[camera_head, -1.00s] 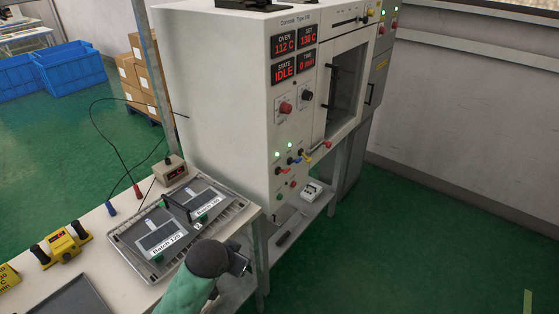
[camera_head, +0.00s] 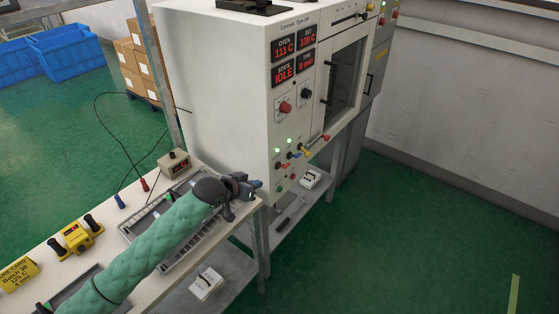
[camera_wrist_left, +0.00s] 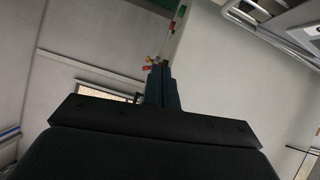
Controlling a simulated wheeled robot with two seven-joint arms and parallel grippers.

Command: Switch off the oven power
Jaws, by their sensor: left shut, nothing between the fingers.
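The oven (camera_head: 222,85) is a tall pale cabinet with a window door on its right. Its displays (camera_head: 295,58) read OVEN 111 C and STATE IDLE. Below them are a red knob (camera_head: 285,107) and a black knob (camera_head: 306,95). I cannot read which control is the power. My left gripper (camera_head: 254,186) is shut and empty, apart from the panel, to its lower left. Its fingers also show in the left wrist view (camera_wrist_left: 162,84).
A bench (camera_head: 90,222) in front holds a tray (camera_head: 170,268) partly hidden by my arm, a yellow device (camera_head: 76,237), a small meter box (camera_head: 174,162) and probes. Lower shelves hold small white boxes (camera_head: 206,284). Open green floor (camera_head: 420,240) lies right.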

